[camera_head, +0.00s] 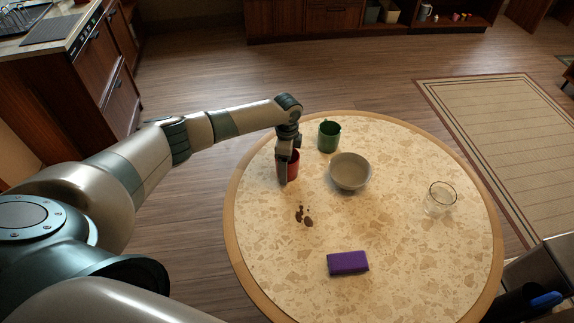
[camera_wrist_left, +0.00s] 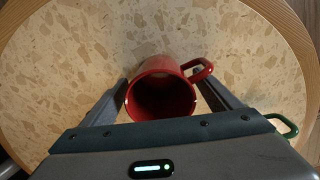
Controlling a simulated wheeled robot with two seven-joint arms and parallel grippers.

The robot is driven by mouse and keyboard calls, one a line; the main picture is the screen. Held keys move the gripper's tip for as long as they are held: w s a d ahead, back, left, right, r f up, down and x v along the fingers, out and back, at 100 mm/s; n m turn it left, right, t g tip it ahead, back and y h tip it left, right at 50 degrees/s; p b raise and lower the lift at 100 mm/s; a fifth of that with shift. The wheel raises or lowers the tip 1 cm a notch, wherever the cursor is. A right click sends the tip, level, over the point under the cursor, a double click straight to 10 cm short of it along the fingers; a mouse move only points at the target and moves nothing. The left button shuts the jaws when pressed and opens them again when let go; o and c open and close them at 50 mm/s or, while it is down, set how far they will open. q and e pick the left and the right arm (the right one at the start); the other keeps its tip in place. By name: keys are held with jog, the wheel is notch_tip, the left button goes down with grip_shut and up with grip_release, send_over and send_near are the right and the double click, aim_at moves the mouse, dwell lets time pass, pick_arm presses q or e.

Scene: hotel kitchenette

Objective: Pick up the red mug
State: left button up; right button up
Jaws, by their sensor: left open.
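The red mug (camera_head: 294,161) stands on the round table at its left side, partly hidden behind my left gripper (camera_head: 284,178). The left gripper points down at the mug with its jaws open. In the left wrist view the red mug (camera_wrist_left: 162,92) lies between the two fingers of the left gripper (camera_wrist_left: 165,110), its open top facing the camera and its handle toward the upper right. The fingers are on either side of the mug, and I see gaps between them and its wall.
The green mug and bowl are close to the red mug. The front left tabletop is mostly clear.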

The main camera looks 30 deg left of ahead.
dwell(0.3)
pick_arm(q)
jog(key=c, duration=1.4)
jog(key=shift+o, duration=0.2)
jog(key=shift+r, duration=0.1)
jog(key=shift+w+r+b, duration=0.1)
jog(key=shift+r+b, duration=0.2)
jog(key=shift+r, duration=0.15)
jog(key=r, duration=0.1)
jog(key=d+r+b, duration=0.1)
jog(key=r, duration=0.1)
jog(key=shift+r, duration=0.15)
jog(key=d+r+b, duration=0.3)
jog(key=d+r, duration=0.3)
jog(key=d, duration=0.4)
jog(key=shift+s+d+r, duration=0.35)
jog(key=shift+s+r, duration=0.05)
jog(key=shift+s, duration=0.05)
